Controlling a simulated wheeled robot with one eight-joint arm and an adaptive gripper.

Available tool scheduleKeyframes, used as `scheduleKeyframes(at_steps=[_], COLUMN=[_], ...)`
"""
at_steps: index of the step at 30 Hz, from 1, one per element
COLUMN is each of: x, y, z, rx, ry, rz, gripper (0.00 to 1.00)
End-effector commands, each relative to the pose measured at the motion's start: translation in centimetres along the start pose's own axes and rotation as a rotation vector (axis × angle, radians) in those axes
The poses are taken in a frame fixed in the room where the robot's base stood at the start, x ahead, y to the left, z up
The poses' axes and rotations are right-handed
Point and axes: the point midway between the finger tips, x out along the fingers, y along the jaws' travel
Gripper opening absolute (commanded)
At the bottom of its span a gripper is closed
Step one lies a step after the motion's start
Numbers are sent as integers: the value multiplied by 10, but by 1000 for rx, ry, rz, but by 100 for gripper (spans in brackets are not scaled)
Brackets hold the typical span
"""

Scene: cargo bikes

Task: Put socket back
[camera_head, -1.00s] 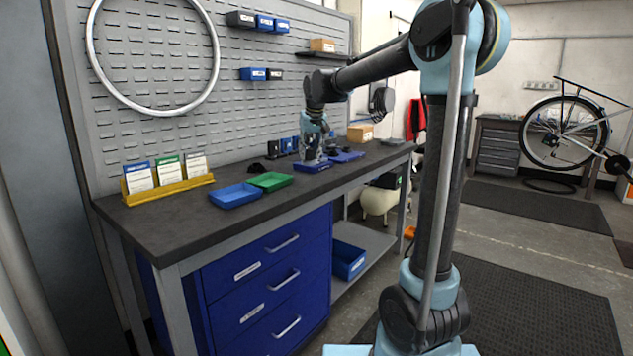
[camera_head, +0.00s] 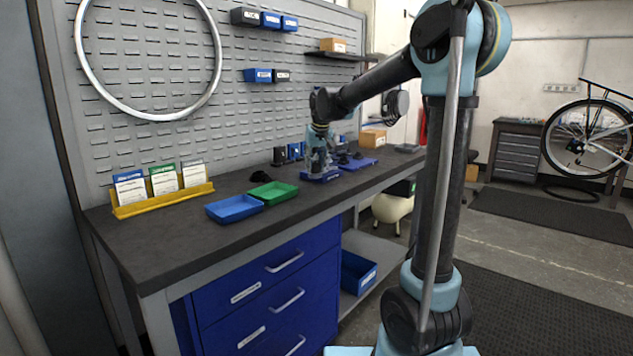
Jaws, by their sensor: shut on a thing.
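My gripper (camera_head: 320,168) is at the far part of the workbench, low over the left end of a blue holder (camera_head: 355,165) with small dark pieces standing on it. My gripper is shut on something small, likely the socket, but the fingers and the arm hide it. I cannot tell whether the held piece touches the holder.
On the bench (camera_head: 190,230) lie a blue tray (camera_head: 234,208), a green tray (camera_head: 273,193) and a yellow card rack (camera_head: 163,199). Small dark bins (camera_head: 287,153) stand behind my gripper. A cardboard box (camera_head: 373,138) is farther back. The pegboard (camera_head: 235,105) bounds the left side.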

Motion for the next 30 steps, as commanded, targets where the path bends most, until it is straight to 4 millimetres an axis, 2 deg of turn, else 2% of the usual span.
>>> scheduleKeyframes(at_steps=[8,15,26,27,29,30], x=[18,45,49,49,49,49], y=[5,6,6,6,6,6], z=[8,20,22,22,22,22], rx=[6,6,6,6,6,6], ry=[0,0,0,0,0,0], rz=[2,2,2,2,2,2], gripper=[0,0,0,37,50,50])
